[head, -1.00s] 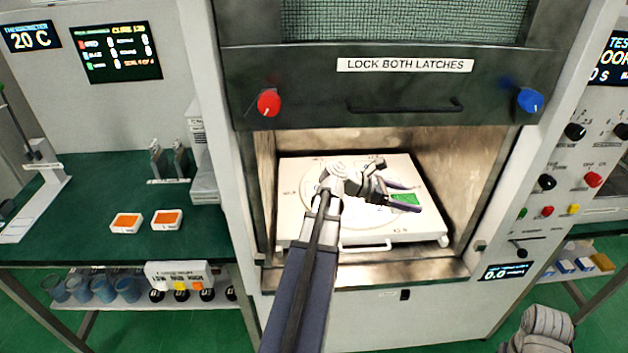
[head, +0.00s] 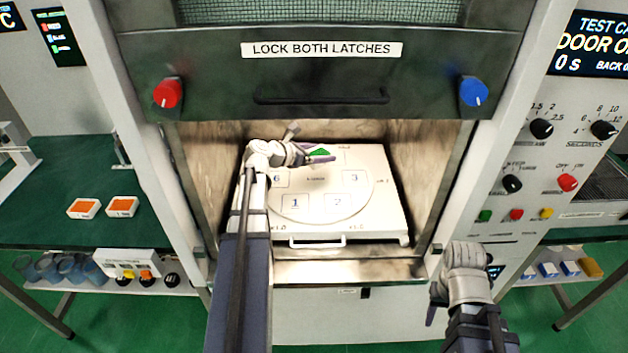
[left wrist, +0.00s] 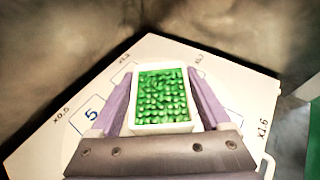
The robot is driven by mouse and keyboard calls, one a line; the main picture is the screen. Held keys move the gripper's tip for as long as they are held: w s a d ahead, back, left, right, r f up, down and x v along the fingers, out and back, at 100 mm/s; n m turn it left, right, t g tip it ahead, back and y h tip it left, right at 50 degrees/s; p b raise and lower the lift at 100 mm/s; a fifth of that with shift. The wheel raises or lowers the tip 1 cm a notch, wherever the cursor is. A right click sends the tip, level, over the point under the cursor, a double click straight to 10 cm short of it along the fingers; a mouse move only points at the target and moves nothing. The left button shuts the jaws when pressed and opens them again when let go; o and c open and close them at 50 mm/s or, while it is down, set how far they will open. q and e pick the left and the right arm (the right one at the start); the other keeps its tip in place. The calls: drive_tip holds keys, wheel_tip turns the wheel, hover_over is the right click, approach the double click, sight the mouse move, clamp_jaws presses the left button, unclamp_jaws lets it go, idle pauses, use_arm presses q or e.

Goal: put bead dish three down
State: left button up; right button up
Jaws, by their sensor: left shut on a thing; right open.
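My left gripper (head: 318,158) is shut on the bead dish (left wrist: 200,112), a small white dish of green beads (left wrist: 162,97). In the head view only a green patch (head: 319,152) of it shows behind the fingers. It is over the back part of the round numbered plate (head: 315,190) inside the open chamber. In the left wrist view a square marked 5 (left wrist: 91,114) lies left of the dish. I cannot tell whether the dish touches the plate. My right gripper (head: 434,303) is open and empty, low in front of the chamber.
Spots 1 (head: 295,203), 2 (head: 337,203), 3 (head: 354,177) and 6 (head: 277,178) are bare. Chamber walls (head: 430,165) stand close on both sides. Two orange dishes (head: 84,208) (head: 122,206) lie on the green bench at left.

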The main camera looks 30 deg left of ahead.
use_arm(q)
drive_tip(key=w+a+y, duration=0.1)
drive_tip(key=w+a+n, duration=0.1)
drive_tip(key=shift+w+a+n+t+y, duration=0.15)
drive_tip(key=shift+w+n+t+y, duration=0.15)
drive_tip(key=shift+w+y, duration=0.1)
drive_tip(key=b, duration=0.7)
hover_over(317, 178)
wheel_tip(317, 178, down, 6)
drive_tip(key=shift+f, duration=0.2)
drive_tip(key=shift+f, duration=0.1)
wheel_tip(317, 178, down, 4)
drive_tip(key=b, duration=0.3)
drive_tip(key=shift+r, duration=0.25)
drive_tip(key=shift+f+b, duration=0.2)
drive_tip(key=shift+b, duration=0.1)
drive_tip(key=o, duration=1.2)
drive_tip(key=shift+o, duration=0.2)
